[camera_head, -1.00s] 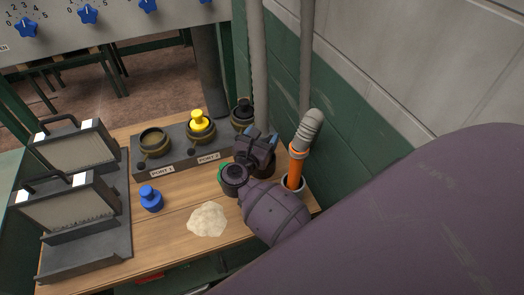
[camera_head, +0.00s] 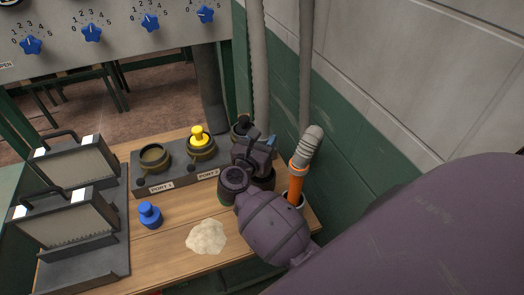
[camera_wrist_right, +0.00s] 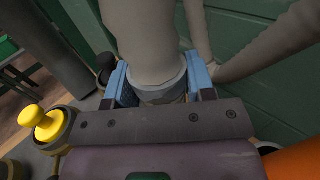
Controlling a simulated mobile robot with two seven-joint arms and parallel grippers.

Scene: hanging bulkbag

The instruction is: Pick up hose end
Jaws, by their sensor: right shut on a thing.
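A grey-beige hose (camera_head: 258,70) hangs down along the green wall, and its lower end reaches my right gripper (camera_head: 257,142). In the right wrist view the hose end (camera_wrist_right: 158,45) has a pale collar (camera_wrist_right: 163,90). It sits between the blue fingers of my right gripper (camera_wrist_right: 160,82), which are shut on it. In the head view my wrist hides most of the grip and whatever is under it. My left gripper is not in view.
Port blocks (camera_head: 168,182) with a yellow plug (camera_head: 197,137) stand left of my gripper. A blue plug (camera_head: 149,215), pale powder pile (camera_head: 206,237) and filter panels (camera_head: 65,220) are on the bench.

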